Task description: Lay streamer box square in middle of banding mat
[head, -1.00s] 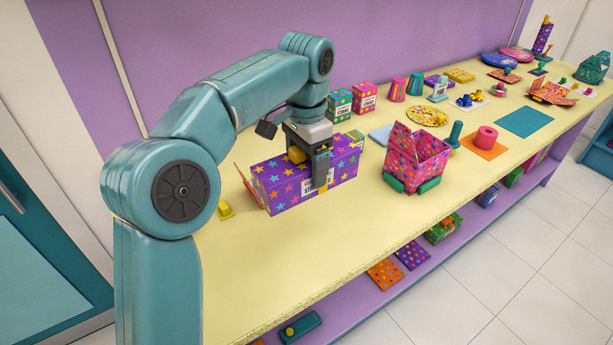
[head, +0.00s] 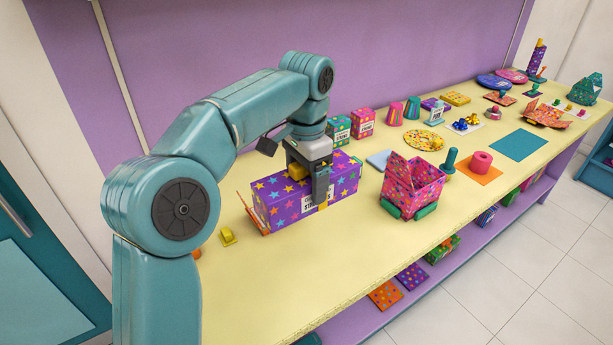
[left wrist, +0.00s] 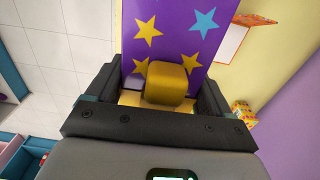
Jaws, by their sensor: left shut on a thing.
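The streamer box (head: 285,212) is purple with coloured stars and a white label. It is at the near left of the yellow table in the head view. My left gripper (head: 321,190) is shut on it from above, with a finger down its front side. In the left wrist view the starry box top (left wrist: 165,35) lies between the fingers, with a yellow block (left wrist: 166,82) against it. I cannot tell whether the box touches the table. A flat teal mat (head: 518,145) lies bare at the right; I cannot tell if it is the banding mat. My right gripper is not in view.
An open dotted box (head: 413,185) with green blocks at its base stands to the right. An orange mat (head: 478,172) bears a pink roll (head: 480,161). A small yellow block (head: 227,236) lies left of the streamer box. The table front is clear.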

